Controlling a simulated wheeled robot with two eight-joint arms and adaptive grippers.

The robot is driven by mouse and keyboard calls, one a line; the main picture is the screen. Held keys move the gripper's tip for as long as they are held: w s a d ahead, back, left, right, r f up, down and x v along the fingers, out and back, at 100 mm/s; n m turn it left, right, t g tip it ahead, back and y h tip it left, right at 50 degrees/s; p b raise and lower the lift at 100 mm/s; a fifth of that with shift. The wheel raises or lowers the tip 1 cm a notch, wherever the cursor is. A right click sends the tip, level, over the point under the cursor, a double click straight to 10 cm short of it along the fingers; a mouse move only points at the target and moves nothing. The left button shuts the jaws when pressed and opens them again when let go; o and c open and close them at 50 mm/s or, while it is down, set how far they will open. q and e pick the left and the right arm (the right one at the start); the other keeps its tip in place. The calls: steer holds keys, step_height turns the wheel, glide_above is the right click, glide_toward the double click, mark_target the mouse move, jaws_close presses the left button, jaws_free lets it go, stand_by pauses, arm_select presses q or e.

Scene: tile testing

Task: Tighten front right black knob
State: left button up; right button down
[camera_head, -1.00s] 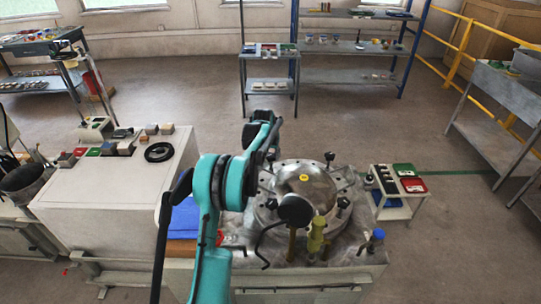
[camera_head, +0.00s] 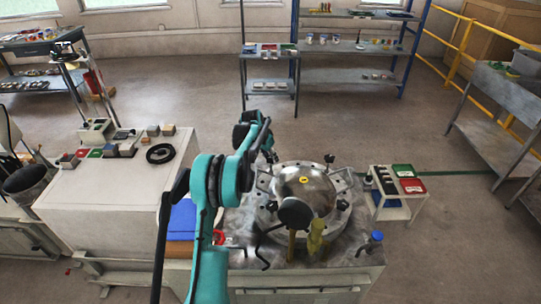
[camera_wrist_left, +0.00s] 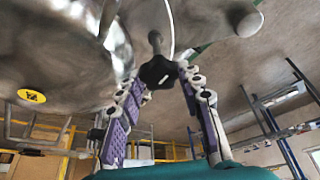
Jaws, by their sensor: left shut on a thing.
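The round metal vessel lid (camera_head: 318,183), with a yellow round sticker (camera_head: 304,180) on its dome, sits on the metal-topped bench. My left arm reaches from the lower left to the far left side of the lid. My left gripper (camera_head: 271,156) is small and partly hidden in the head view. In the left wrist view, my left gripper (camera_wrist_left: 176,76) has its fingertips closed on either side of a black knob (camera_wrist_left: 157,72) on a metal stem. Another black knob (camera_head: 329,158) stands at the lid's far right. My right gripper is not in view.
A dark round-headed tool (camera_head: 295,213) and a yellow tool (camera_head: 316,236) stand by the lid's front. A blue-capped item (camera_head: 376,237) is at the bench's front right. A small cart with red and green trays (camera_head: 410,186) stands to the right.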

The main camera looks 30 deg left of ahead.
arm_select(q)
steer(key=m+h+p, duration=0.1)
steer(key=m, duration=0.1)
steer(key=m+g+h+p, duration=0.1)
steer(key=m, duration=0.2)
steer(key=shift+w+a+r+m, duration=0.1)
steer(key=shift+a+m, duration=0.05)
steer(key=shift+m, duration=0.15)
steer(key=shift+m+g+h+p, duration=0.6)
steer(key=shift+m+p, duration=0.4)
steer(key=shift+m, duration=1)
steer(key=o, duration=1.2)
steer(key=v, duration=1.1)
steer(key=shift+a+r, duration=0.15)
steer(key=shift+r, duration=0.2)
